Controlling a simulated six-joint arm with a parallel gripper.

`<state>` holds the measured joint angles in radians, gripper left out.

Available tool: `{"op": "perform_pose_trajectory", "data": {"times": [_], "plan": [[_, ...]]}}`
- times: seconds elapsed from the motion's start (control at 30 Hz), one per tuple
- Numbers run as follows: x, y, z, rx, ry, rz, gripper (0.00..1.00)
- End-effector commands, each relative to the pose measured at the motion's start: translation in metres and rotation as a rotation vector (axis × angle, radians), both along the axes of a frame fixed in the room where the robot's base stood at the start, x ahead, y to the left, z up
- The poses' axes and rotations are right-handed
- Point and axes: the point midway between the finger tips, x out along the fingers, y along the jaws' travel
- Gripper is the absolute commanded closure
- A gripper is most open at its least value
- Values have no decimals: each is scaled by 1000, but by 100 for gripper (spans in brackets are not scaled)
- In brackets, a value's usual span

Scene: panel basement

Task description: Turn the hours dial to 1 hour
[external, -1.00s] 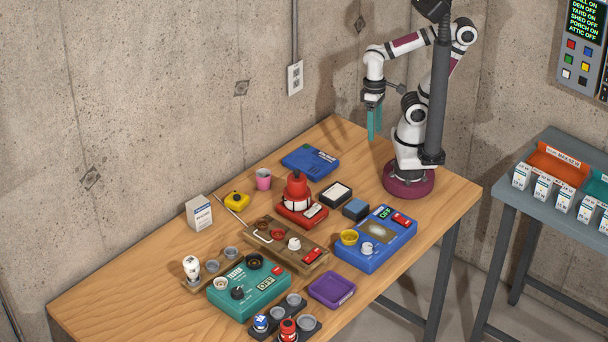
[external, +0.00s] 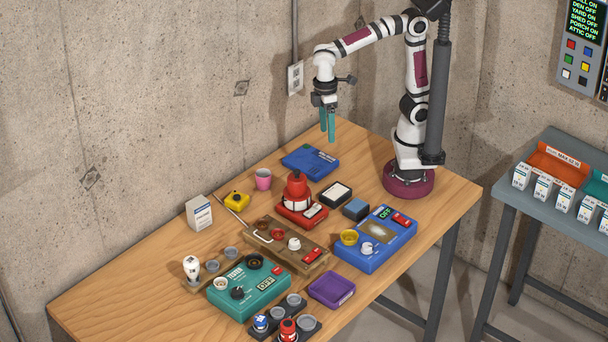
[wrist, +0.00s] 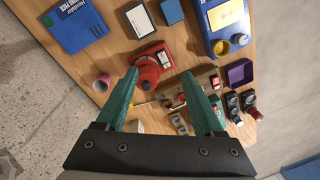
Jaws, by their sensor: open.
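A teal box (external: 236,306) with a small display reading OFF, dark knobs (external: 237,293) and a pale dial (external: 220,284) sits at the front of the table. A blue panel (external: 372,263) has a green OFF display, a white knob (external: 367,247) and a yellow cup-like part (external: 349,237). A brown panel (external: 320,268) between them carries a white knob (external: 294,243). The lettering is too small to tell which dial is for hours. My gripper (external: 328,130) is open and empty, high above the table's back; its teal fingers (wrist: 158,73) frame the red device in the wrist view.
A red device (external: 297,188) stands tall mid-table. Bare wood lies at left.

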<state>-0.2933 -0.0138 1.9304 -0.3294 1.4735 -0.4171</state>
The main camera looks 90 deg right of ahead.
Motion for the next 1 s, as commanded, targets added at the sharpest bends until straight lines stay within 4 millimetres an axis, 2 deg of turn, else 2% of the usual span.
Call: {"op": "perform_pose_trajectory", "data": {"times": [0.03, 0.1, 0.2, 0.3, 0.4, 0.47, 0.57, 0.8, 1.0], "plan": [[32, 35, -4, -12, -6, 177, 31], [69, 89, -15, -28, -28, 433, 31], [96, 156, -38, -44, -53, 720, 31], [104, 197, -55, -54, -69, 886, 31], [106, 211, -66, -59, -75, 949, 31], [106, 212, -74, -59, -75, 955, 31], [105, 211, -98, -59, -71, 953, 31], [105, 210, -171, -59, -71, 950, 31], [106, 210, -208, -58, -75, 947, 31]]}}
